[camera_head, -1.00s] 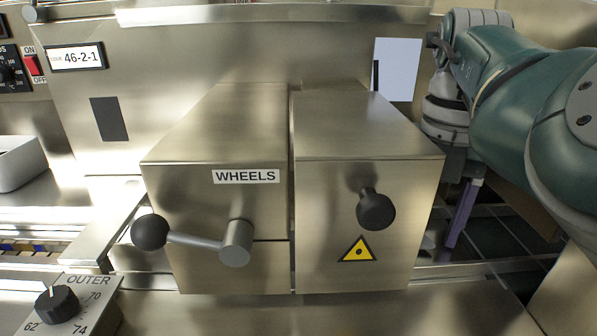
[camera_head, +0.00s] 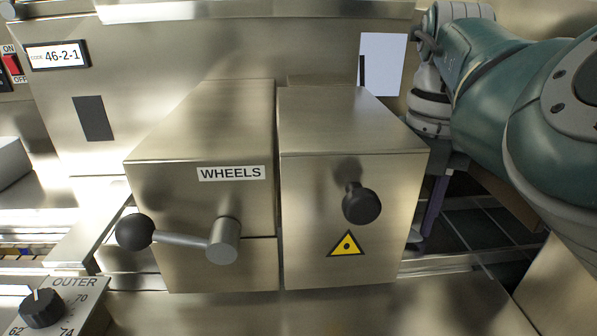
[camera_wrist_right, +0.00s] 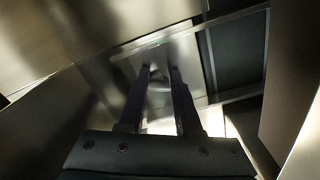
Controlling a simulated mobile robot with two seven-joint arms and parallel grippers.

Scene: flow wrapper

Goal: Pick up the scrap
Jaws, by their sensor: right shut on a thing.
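My right gripper (camera_wrist_right: 160,72) shows in the right wrist view as two dark fingers reaching toward a pale metal surface. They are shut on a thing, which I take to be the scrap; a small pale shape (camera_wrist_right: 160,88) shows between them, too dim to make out. In the head view my right arm comes in from the right, and a purple finger of that gripper (camera_head: 435,205) points down just right of the steel boxes. The scrap cannot be made out in the head view. My left gripper is in neither view.
The steel box marked WHEELS (camera_head: 200,220) has a crank with a black ball (camera_head: 134,232). The box beside it (camera_head: 350,270) carries a black knob (camera_head: 361,205) and a yellow warning sign (camera_head: 346,244). An OUTER dial (camera_head: 42,306) sits at lower left. Dark floor tiles show at right.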

